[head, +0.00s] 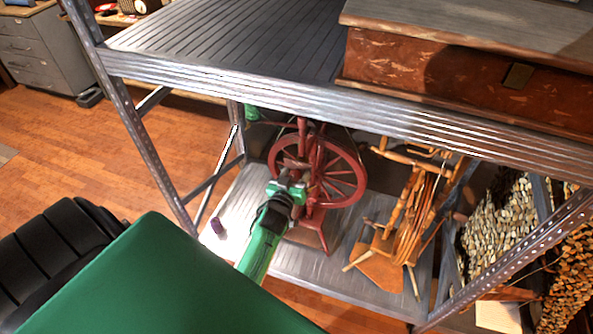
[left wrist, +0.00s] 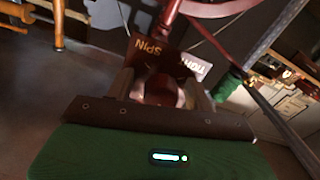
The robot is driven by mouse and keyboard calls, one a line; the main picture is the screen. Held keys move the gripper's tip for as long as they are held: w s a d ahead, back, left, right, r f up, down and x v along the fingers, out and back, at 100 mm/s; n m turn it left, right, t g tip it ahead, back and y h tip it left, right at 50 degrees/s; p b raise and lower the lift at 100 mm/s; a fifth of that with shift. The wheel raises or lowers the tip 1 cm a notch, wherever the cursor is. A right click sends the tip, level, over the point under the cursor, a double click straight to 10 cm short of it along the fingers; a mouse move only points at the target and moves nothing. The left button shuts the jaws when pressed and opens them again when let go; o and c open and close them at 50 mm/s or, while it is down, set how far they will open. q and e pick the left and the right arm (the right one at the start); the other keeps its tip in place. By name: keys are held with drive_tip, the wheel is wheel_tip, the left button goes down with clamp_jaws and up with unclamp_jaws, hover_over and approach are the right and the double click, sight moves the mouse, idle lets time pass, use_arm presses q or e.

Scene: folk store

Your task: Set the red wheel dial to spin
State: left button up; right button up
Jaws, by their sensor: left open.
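The red spinning wheel (head: 343,176) stands on the lower shelf, beneath the upper shelf. In the head view my left gripper (head: 288,187) is at its left front, overlapping the lower left of the rim. In the left wrist view, a brown plate lettered SPIN (left wrist: 152,52) lies just ahead, beside a partly visible pale label (left wrist: 194,66) with lettering I cannot read. A reddish-brown rounded part (left wrist: 163,90), perhaps the dial, shows between the fingers of my left gripper (left wrist: 163,84). The fingers are apart; contact is unclear. The dial's pointer cannot be made out. My right gripper is out of view.
A wooden spinning wheel (head: 415,210) stands to the right on the lower shelf (head: 240,205). The upper shelf's metal edge (head: 300,103) runs above my left gripper. A metal post (head: 150,145) stands at the left. A small purple object (head: 217,225) lies near the shelf's left end.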

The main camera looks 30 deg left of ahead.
use_arm(q)
drive_tip(key=shift+c, duration=0.4)
drive_tip(key=c, duration=0.7)
drive_tip(key=shift+c, duration=1)
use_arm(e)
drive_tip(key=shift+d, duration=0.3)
